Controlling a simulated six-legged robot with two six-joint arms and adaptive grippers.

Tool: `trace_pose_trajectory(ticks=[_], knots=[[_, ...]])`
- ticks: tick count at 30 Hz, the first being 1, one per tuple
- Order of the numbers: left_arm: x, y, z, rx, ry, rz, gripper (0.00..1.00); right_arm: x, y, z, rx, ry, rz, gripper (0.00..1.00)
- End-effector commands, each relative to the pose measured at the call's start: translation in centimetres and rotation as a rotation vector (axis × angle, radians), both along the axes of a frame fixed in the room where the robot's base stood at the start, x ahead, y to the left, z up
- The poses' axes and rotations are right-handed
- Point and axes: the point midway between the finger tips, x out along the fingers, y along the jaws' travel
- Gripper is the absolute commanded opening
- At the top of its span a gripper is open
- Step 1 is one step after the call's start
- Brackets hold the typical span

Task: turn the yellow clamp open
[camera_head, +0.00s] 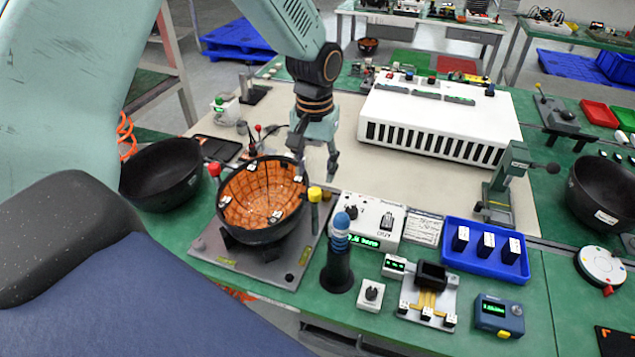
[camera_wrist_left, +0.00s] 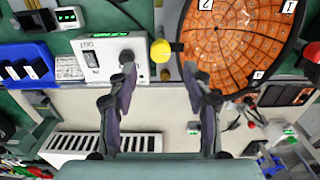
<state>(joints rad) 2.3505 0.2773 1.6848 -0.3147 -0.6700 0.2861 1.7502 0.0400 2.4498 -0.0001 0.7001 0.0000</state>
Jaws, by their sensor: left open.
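The yellow clamp (camera_head: 314,195) has a yellow knob on an upright post at the right rim of the orange-lined black bowl (camera_head: 262,192). In the left wrist view the clamp (camera_wrist_left: 160,51) shows as a yellow knob with a short dark bar reaching to the bowl's rim. My left gripper (camera_head: 316,174) points down just behind the clamp. In the left wrist view its open fingers (camera_wrist_left: 159,74) stand on either side of an empty gap, with the yellow knob just beyond the tips. My right gripper is not in view.
The bowl rests on a grey plate (camera_head: 228,258) with a red knob (camera_head: 214,170) at its left rim. A white control box (camera_head: 368,222) and a dark post with a blue-and-white top (camera_head: 338,255) stand close right of the clamp. A white slotted unit (camera_head: 440,115) is behind.

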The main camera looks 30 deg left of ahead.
Motion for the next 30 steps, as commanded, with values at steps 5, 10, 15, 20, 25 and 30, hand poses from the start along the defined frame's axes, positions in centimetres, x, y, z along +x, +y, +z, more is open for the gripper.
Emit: trace_pose_trajectory(ticks=[5, 10, 15, 20, 25, 30], knots=[[-0.2, 0.0, -3.0, 0.000, 0.004, 0.000, 0.50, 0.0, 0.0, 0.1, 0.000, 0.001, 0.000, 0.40], [-0.1, -0.1, -4.8, 0.000, 0.002, -0.001, 0.50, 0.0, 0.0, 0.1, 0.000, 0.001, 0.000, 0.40], [0.1, -0.1, -5.4, 0.000, 0.001, -0.001, 0.50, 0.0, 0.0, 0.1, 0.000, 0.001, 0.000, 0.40], [0.2, -0.1, -5.4, 0.000, 0.000, 0.000, 0.50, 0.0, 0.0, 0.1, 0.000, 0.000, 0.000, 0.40], [0.3, -0.1, -5.4, 0.000, 0.000, 0.000, 0.40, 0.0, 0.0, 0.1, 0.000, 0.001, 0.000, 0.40], [0.3, -0.1, -5.4, 0.000, 0.000, -0.001, 0.26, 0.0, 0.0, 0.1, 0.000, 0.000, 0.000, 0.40]])
